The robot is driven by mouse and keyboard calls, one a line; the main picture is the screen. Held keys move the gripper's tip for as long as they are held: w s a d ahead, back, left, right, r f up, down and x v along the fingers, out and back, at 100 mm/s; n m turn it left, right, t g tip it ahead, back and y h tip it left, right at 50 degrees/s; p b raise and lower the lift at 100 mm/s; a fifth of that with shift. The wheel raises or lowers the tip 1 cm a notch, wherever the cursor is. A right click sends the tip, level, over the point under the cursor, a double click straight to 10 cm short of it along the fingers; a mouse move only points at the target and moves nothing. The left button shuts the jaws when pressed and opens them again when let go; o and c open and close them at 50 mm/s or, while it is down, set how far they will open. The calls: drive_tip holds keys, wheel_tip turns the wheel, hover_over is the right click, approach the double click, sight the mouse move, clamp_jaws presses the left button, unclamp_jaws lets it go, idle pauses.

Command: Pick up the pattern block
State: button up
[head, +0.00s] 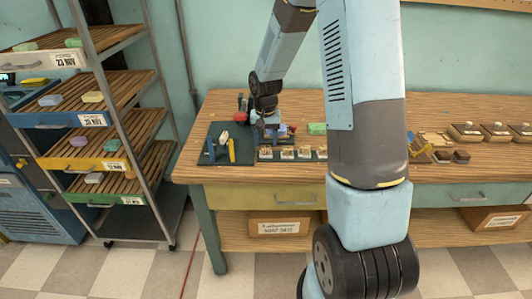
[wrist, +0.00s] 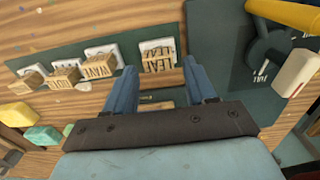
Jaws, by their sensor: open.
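Several small wooden pattern blocks with raised lettering stand in a row on white tiles along a dark green strip. The block between my fingertips in the wrist view, which seems to read LEAF (wrist: 159,64), is upright beyond them. To its left are another lettered block (wrist: 98,66) and more of the row (wrist: 64,77). In the head view the row (head: 304,153) lies on the wooden table, below and right of my gripper (head: 267,120). My gripper, also in the wrist view (wrist: 160,66), is open with nothing held. Contact with the block cannot be told.
A dark green mat (head: 217,153) with a yellow bar (head: 231,150) and a pale block lies at left. A green soap bar (head: 317,128) sits behind the row. Wooden trays (head: 467,132) stand at right. A shelf rack (head: 112,88) stands left of the table.

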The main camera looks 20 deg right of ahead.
sight(266, 146)
drive_tip(key=shift+f, duration=2)
drive_tip(key=c, duration=0.7)
drive_tip(key=shift+r, duration=0.15)
